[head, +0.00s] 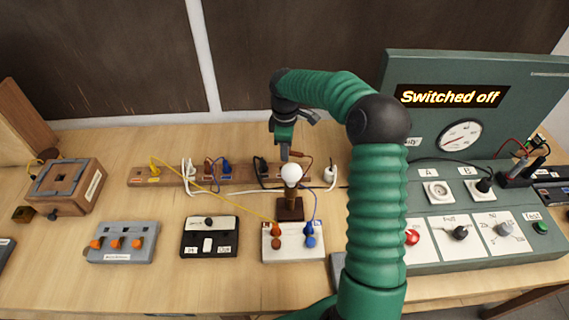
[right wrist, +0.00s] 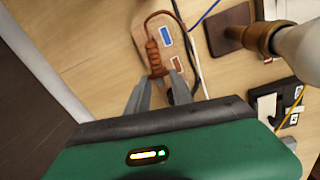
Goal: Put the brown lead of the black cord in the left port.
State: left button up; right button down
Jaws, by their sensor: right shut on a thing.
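My right gripper (head: 284,152) is just behind the lamp bulb (head: 291,173) in the head view. In the right wrist view its fingers (right wrist: 160,92) are shut on the ribbed brown plug (right wrist: 153,57) of a brown lead. The brown wire curves up from the plug over a light block (right wrist: 178,42) with a blue and a brown patch. A black cord (head: 445,160) runs left from the panel, and its far end is partly hidden. A white port block (head: 293,254) in front of the lamp holds orange and blue plugs. Which port is the left one is unclear.
A brown wooden strip (head: 174,180) with several coloured plugs lies behind. A grey block (head: 124,242) and a black switch box (head: 209,237) stand at front left. The green panel (head: 470,120) reads "Switched off". My right arm covers table right of the lamp.

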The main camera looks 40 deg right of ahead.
jog(key=f, duration=0.2)
jog(key=f+p, duration=0.1)
jog(key=f, duration=0.2)
jog(key=shift+d+f, duration=0.2)
jog(key=shift+f, duration=0.4)
jog(key=shift+a, duration=0.1)
jog(key=shift+f, duration=0.2)
jog(key=c, duration=1.2)
grip_release()
jog(key=shift+o, duration=0.4)
